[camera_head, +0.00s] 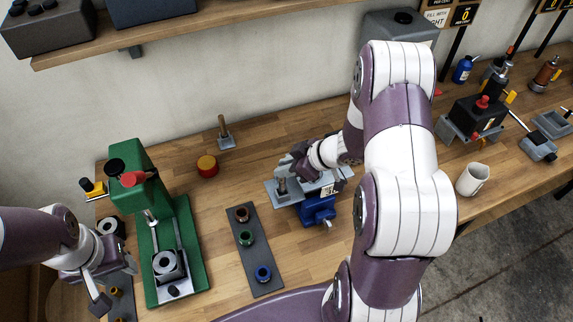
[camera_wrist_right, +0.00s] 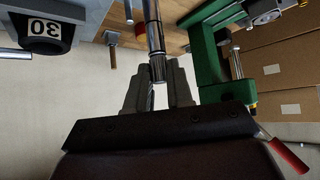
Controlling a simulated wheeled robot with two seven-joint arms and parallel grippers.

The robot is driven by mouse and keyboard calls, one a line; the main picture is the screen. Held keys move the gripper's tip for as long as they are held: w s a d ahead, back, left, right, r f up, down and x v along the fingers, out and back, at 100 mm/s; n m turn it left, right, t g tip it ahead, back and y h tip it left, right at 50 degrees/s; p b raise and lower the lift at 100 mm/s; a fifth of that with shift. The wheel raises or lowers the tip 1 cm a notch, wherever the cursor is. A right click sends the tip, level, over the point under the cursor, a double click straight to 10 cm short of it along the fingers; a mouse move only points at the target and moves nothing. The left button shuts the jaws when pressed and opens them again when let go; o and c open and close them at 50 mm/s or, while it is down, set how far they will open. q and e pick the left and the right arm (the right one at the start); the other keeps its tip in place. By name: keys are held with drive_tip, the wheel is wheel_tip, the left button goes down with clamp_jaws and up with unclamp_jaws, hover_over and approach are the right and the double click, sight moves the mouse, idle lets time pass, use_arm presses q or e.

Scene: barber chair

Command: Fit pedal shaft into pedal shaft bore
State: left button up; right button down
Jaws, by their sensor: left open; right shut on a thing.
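My right gripper (camera_head: 301,166) is over a grey metal fixture (camera_head: 322,184) on a blue vise (camera_head: 318,211) at the middle of the bench. In the right wrist view its fingers (camera_wrist_right: 158,90) are shut on a slim metallic shaft (camera_wrist_right: 155,40), which I take for the pedal shaft. The shaft runs up out of that picture, so its far end is hidden. A dark upright pin (camera_head: 282,186) shows at the fixture's left side. I cannot make out the bore, or whether the shaft touches the fixture. My left gripper (camera_head: 97,292) is open and empty at the lower left.
A green press (camera_head: 190,240) stands between my left gripper and a dark strip (camera_head: 242,215) with coloured rings. A white mug (camera_head: 472,179) stands right of my right arm.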

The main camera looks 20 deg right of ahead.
drive_tip(key=shift+f+b, duration=0.95)
drive_tip(key=shift+f, duration=0.65)
drive_tip(key=c, duration=0.9)
unclamp_jaws()
drive_tip(key=v, duration=1.2)
drive_tip(key=shift+s+d+r, duration=0.15)
drive_tip(key=shift+s+r, duration=0.05)
drive_tip(key=shift+r, duration=0.05)
